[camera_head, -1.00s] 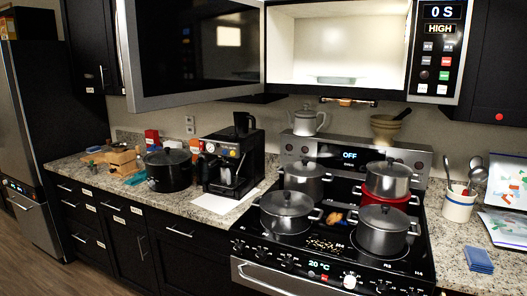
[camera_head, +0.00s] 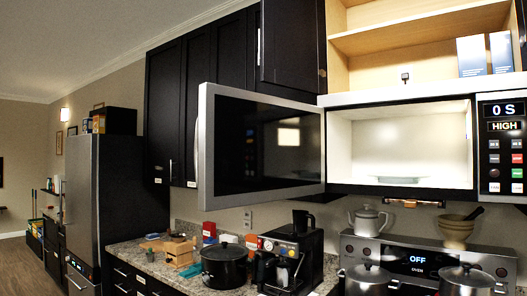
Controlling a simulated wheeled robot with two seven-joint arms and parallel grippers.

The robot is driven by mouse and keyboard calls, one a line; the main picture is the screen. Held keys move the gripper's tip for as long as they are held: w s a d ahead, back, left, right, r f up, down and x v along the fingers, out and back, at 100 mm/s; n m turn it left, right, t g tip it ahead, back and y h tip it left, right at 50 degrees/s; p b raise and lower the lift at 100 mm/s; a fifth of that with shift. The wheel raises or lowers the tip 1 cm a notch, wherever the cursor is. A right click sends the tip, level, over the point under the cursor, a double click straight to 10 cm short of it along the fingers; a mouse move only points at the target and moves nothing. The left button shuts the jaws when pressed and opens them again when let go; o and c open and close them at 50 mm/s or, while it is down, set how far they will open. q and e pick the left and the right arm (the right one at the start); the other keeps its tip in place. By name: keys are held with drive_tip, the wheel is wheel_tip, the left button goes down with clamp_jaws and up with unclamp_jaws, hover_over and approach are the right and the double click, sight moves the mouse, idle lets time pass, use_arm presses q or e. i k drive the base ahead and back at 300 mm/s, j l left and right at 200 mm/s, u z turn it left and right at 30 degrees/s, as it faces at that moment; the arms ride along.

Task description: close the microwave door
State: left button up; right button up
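The microwave (camera_head: 501,148) hangs above the stove at the right, its cavity (camera_head: 405,146) lit, pale and empty but for a flat plate at the bottom. Its door (camera_head: 264,146) stands wide open, swung out to the left, with a dark glass panel in a silver frame. A vertical handle (camera_head: 198,148) shows at the door's left edge. The display reads "0 S" and "HIGH". Neither of my grippers shows in this view.
An open cupboard (camera_head: 390,45) with boxes is above the microwave. Dark upper cabinets (camera_head: 200,80) stand behind the door. Below are the stove panel (camera_head: 420,258), a teapot (camera_head: 367,219), a coffee machine (camera_head: 291,255) and a black pot (camera_head: 224,264). The fridge (camera_head: 115,195) is at left.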

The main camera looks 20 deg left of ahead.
sight(251, 148)
drive_tip(key=i+j+z, duration=0.1)
drive_tip(key=j, duration=0.3)
drive_tip(key=i+j+z, duration=0.15)
drive_tip(key=i+j, duration=0.2)
drive_tip(key=i+j+z, duration=0.1)
drive_tip(key=j, duration=0.45)
drive_tip(key=i+j+z, duration=0.15)
drive_tip(key=j, duration=0.3)
drive_tip(key=i+j+z, duration=0.1)
drive_tip(key=j, duration=0.4)
drive_tip(key=i+j+z, duration=0.15)
drive_tip(key=j, duration=0.35)
drive_tip(key=i+j+z, duration=0.1)
drive_tip(key=j, duration=0.45)
drive_tip(key=i+j+z, duration=0.15)
drive_tip(key=j, duration=0.35)
